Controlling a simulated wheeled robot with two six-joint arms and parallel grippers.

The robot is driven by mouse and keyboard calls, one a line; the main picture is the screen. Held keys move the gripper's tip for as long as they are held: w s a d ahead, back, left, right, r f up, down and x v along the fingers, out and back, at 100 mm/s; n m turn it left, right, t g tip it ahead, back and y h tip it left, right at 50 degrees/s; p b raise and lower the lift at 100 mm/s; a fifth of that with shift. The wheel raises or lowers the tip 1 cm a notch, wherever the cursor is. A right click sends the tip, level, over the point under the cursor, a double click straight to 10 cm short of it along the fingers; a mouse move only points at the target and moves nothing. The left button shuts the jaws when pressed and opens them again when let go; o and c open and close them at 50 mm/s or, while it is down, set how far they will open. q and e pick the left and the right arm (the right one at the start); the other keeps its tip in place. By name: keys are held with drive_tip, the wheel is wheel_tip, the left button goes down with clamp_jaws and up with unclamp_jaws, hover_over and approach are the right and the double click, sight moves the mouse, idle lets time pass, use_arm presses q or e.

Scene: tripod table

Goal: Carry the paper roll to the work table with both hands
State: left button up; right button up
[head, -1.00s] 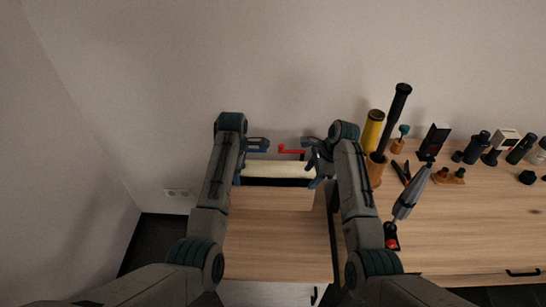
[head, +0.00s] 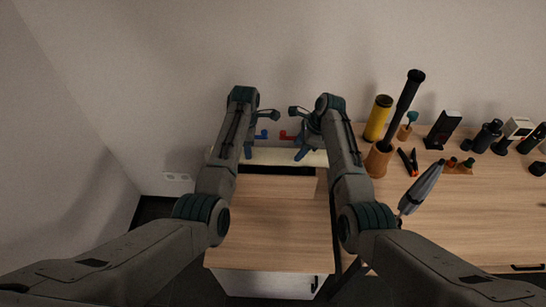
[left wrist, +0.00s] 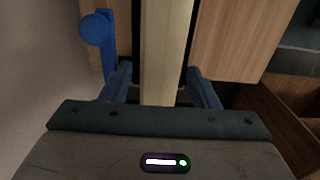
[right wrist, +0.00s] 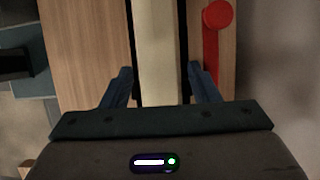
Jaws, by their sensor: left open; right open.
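The paper roll (head: 285,157) is a long cream cylinder lying crosswise at the back of a wooden-topped cabinet (head: 270,225). My left gripper (head: 258,132) is open over its left part. My right gripper (head: 300,132) is open over its right part. In the left wrist view the roll (left wrist: 165,45) runs through the gap between the fingers, and the right wrist view shows the roll (right wrist: 157,45) likewise. Both jaws are empty; I cannot tell how far above the roll the fingertips are. The work table (head: 470,220) stands to the right.
A blue handle (head: 262,135) and a red handle (head: 284,134) stand behind the roll. The work table's back holds a yellow cylinder (head: 377,118), a tall black-topped tool (head: 404,108), clamps (head: 408,162) and several bottles. A grey umbrella-like thing (head: 420,188) lies near its left side. The table's front is clear.

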sight(295, 153)
use_arm(q)
wheel_tip(295, 153, down, 5)
drive_tip(key=shift+s+r, duration=0.1)
use_arm(e)
drive_tip(key=x, duration=0.5)
drive_tip(key=shift+s, duration=0.1)
use_arm(q)
drive_tip(key=shift+f, duration=0.5)
use_arm(e)
drive_tip(key=shift+a+f, duration=0.1)
drive_tip(key=shift+f, duration=0.2)
use_arm(q)
drive_tip(key=shift+r, duration=0.1)
clamp_jaws()
use_arm(e)
clamp_jaws()
drive_tip(key=shift+r, duration=0.1)
